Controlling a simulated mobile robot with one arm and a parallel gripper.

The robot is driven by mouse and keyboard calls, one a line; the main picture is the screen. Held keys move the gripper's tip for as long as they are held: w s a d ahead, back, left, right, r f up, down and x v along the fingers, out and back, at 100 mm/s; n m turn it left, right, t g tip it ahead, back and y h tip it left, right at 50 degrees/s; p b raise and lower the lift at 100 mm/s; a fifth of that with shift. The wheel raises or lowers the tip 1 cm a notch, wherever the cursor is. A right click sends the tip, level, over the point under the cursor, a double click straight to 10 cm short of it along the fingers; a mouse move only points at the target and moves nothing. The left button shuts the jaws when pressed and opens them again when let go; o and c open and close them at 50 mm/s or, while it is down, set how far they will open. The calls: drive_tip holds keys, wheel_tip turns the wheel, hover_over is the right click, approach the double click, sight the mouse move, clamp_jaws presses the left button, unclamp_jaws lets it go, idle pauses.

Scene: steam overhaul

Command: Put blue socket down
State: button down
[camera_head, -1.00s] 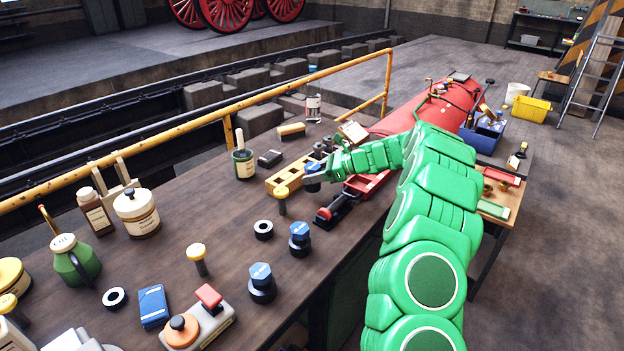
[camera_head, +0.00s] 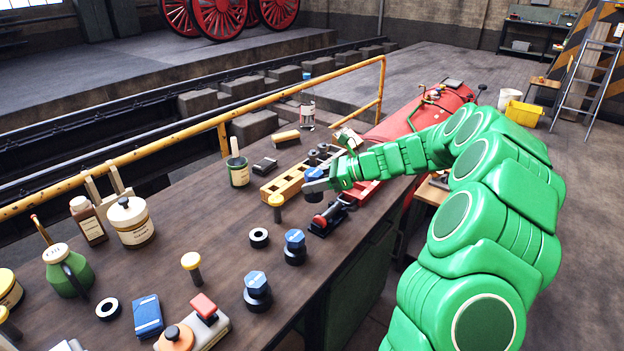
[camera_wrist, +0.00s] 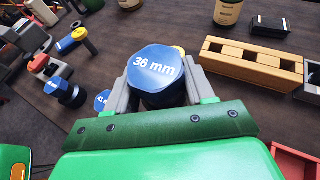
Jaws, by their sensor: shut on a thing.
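My gripper (camera_head: 318,186) is shut on a blue socket, with one grey finger on each side of it. In the wrist view the held socket (camera_wrist: 156,70) has a blue top marked "36 mm" and a dark body. The wooden socket rack (camera_head: 285,187) stands just left of the gripper in the head view, and the wrist view shows its empty square slots (camera_wrist: 250,62). Two other blue-topped sockets (camera_head: 295,247) (camera_head: 257,291) stand upright on the workbench. The underside of the held socket is hidden, so I cannot tell whether it touches anything.
A red-and-black tool (camera_head: 329,219) lies right of the rack. A green pot (camera_head: 238,172) stands behind left. Bare bench (camera_head: 205,215) lies left of the ring.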

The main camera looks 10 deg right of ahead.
drive_tip(key=shift+s+r, duration=0.25)
drive_tip(key=shift+s, duration=0.25)
drive_tip(key=shift+s+r, duration=0.25)
drive_tip(key=shift+s, duration=0.25)
drive_tip(key=s+a+n+g, duration=0.15)
drive_tip(key=s+a, duration=0.45)
drive_tip(key=a, duration=0.6)
drive_tip(key=s+a+n+g, duration=0.15)
drive_tip(key=s+a, duration=0.45)
drive_tip(key=a, duration=0.6)
drive_tip(key=s+a+n+g, duration=0.15)
drive_tip(key=s+a, duration=0.45)
drive_tip(key=a, duration=0.6)
drive_tip(key=shift+g, duration=0.25)
drive_tip(key=shift+w+a+f, duration=1.45)
drive_tip(key=shift+w+f, duration=0.15)
drive_tip(key=shift+w, duration=0.2)
drive_tip(key=shift+w+a+f, duration=1.4)
drive_tip(key=shift+w+f, duration=0.25)
drive_tip(key=shift+w, duration=0.15)
drive_tip(key=shift+w+a+f, duration=1.45)
drive_tip(key=shift+w+f, duration=0.15)
drive_tip(key=shift+w, duration=0.2)
drive_tip(key=shift+f, duration=1.55)
